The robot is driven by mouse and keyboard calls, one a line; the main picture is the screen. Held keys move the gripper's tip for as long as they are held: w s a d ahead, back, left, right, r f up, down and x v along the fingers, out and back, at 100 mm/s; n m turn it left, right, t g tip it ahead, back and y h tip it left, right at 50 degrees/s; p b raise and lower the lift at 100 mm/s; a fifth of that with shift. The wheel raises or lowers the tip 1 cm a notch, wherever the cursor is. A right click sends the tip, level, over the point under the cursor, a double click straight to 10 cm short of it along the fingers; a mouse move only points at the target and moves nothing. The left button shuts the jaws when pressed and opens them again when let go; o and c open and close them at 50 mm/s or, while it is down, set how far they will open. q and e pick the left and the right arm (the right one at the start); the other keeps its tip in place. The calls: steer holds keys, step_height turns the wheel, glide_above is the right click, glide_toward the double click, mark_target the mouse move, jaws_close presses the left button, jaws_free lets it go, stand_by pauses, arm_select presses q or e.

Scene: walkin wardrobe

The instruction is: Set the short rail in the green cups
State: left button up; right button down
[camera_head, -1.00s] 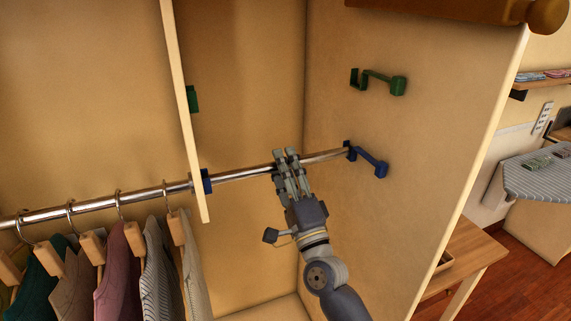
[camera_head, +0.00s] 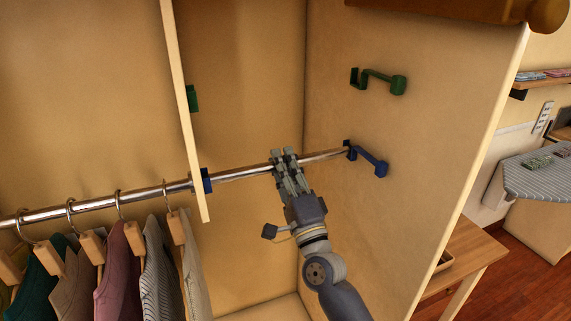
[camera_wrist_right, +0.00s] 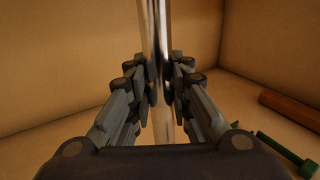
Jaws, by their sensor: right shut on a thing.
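The short rail (camera_head: 239,173) is a shiny metal rod running between the blue cup on the divider (camera_head: 206,181) and the blue cup on the right wall (camera_head: 367,158). My right gripper (camera_head: 285,157) is shut on the rail near its middle. In the right wrist view the rail (camera_wrist_right: 156,35) passes between the two fingers (camera_wrist_right: 160,85). A green cup (camera_head: 193,98) sits higher on the divider, and another green cup (camera_head: 378,81) is on the right wall above the blue one; both hold nothing. My left gripper is not in view.
A divider panel (camera_head: 180,75) stands left of the bay. Left of it, a longer rail (camera_head: 90,207) carries several hanging garments (camera_head: 118,265). A wooden piece (camera_head: 470,10) crosses the top right. The space between the blue and green cups is clear.

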steer(key=shift+r, duration=0.2)
steer(key=shift+r+p, duration=2.45)
steer(key=shift+r, duration=0.15)
steer(key=shift+s+d, duration=0.1)
steer(key=shift+s, duration=0.05)
steer(key=s+d+p, duration=0.2)
steer(key=s, duration=0.4)
steer(key=s+d+p, duration=0.1)
steer(key=s+d, duration=0.2)
steer(key=s, duration=0.4)
steer(key=shift+s+d+p, duration=0.25)
steer(key=shift+d+p, duration=0.05)
steer(key=shift+p, duration=0.1)
stand_by(0.6)
